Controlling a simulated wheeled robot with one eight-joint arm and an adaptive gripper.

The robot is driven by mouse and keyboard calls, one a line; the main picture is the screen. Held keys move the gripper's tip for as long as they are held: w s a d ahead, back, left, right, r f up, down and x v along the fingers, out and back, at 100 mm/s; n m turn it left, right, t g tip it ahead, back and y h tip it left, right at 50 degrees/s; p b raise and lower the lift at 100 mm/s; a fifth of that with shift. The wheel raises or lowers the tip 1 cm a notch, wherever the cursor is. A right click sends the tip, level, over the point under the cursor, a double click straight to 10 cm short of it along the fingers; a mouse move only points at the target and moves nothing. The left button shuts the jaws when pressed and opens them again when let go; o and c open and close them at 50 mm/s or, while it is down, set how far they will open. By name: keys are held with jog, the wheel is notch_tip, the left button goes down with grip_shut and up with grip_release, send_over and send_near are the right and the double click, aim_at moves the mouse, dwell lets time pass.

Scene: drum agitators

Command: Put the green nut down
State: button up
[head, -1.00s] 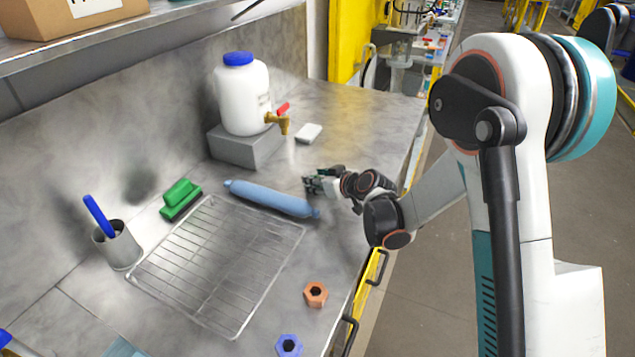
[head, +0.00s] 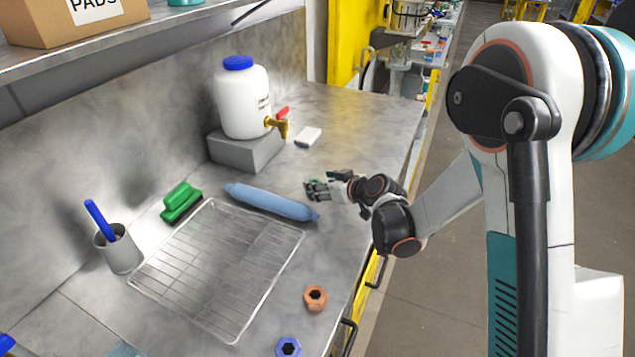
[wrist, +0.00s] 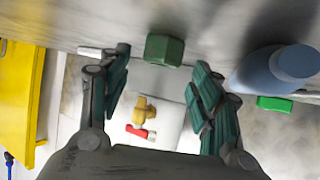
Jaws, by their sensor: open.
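The green nut (wrist: 165,49) shows in the wrist view, between and just beyond the fingertips of my gripper (wrist: 162,62). The fingers are spread, with a gap on each side of the nut. The nut appears to rest on the grey counter, which fills the top of this tilted view. In the head view my gripper (head: 314,190) is low over the counter, beside the right end of the blue bottle-like roll (head: 270,201). I cannot make out the nut from the fingers there.
A wire rack (head: 180,315), orange nut (head: 315,298) and blue nut (head: 288,348) lie nearer on the counter (head: 345,125).

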jog(key=p+v, duration=0.1)
jog(key=v, duration=0.8)
jog(key=shift+p, duration=0.35)
jog(key=s+d+r+m+h, duration=0.3)
jog(key=s+d+r, duration=0.3)
jog(key=s, duration=0.4)
jog(key=s+d+r+m+g+h, duration=0.1)
jog(key=s+d+r+m+h, duration=0.1)
jog(key=s+d+r, duration=0.4)
jog(key=s+d, duration=0.1)
jog(key=s, duration=0.3)
jog(key=shift+d+r+m+h, duration=0.3)
jog(key=shift+d+m+h, duration=0.1)
jog(key=shift+o, duration=0.4)
jog(key=s+d+m+g+h, duration=0.1)
jog(key=s+d+m+h, duration=0.1)
jog(key=s+d, duration=0.3)
jog(key=s, duration=0.3)
jog(key=shift+s, duration=0.35)
